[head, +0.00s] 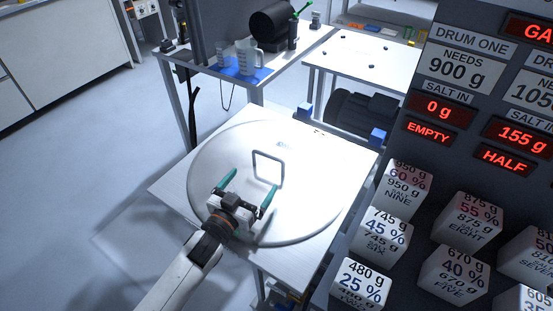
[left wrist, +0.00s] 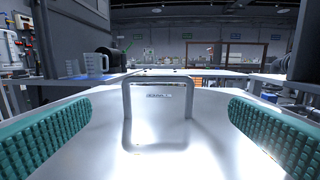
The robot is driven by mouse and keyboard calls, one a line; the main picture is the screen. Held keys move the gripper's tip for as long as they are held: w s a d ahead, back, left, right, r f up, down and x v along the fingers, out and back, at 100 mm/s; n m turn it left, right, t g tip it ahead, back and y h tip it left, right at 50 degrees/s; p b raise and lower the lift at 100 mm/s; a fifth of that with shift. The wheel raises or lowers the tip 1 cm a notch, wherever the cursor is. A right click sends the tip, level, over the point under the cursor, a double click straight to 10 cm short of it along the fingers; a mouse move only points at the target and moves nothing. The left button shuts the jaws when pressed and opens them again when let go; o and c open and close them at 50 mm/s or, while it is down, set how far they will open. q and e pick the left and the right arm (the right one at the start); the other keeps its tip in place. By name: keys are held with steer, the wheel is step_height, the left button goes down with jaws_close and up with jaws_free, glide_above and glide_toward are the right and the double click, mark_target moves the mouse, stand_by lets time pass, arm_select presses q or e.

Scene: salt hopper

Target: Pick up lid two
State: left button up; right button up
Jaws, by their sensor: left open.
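A large round pale lid (head: 210,165) lies flat on a white table. Its upright grey loop handle (head: 268,168) stands near its middle. My left gripper (head: 247,185) is open above the lid, on the near side of the handle, with its teal fingers spread. In the left wrist view the handle (left wrist: 158,100) stands straight ahead between the two teal fingers (left wrist: 160,132), apart from both. The lid surface (left wrist: 150,155) spreads below it. Whether this lid is number two cannot be read. My right gripper is not in view.
A board with red displays (head: 440,107) and several labelled weight blocks (head: 380,235) stand at the right. A dark motor-like cylinder (head: 360,115) with blue blocks is behind the lid. A back table holds a clear jug (head: 247,58) on a blue mat. Open floor lies at left.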

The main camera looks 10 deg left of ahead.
mark_target(264, 177)
arm_select(q)
steer(key=x, duration=0.6)
steer(key=shift+r, duration=0.2)
steer(key=shift+w+d+p, duration=0.15)
steer(key=shift+w+p, duration=0.15)
steer(key=shift+w, duration=0.3)
steer(key=x, duration=0.4)
steer(key=shift+w+r+p, duration=0.25)
steer(key=shift+w+p, duration=0.05)
steer(key=shift+w, duration=0.05)
steer(key=shift+c, duration=0.8)
steer(key=c, duration=1.5)
steer(key=shift+r, duration=0.2)
steer(key=shift+c, duration=0.4)
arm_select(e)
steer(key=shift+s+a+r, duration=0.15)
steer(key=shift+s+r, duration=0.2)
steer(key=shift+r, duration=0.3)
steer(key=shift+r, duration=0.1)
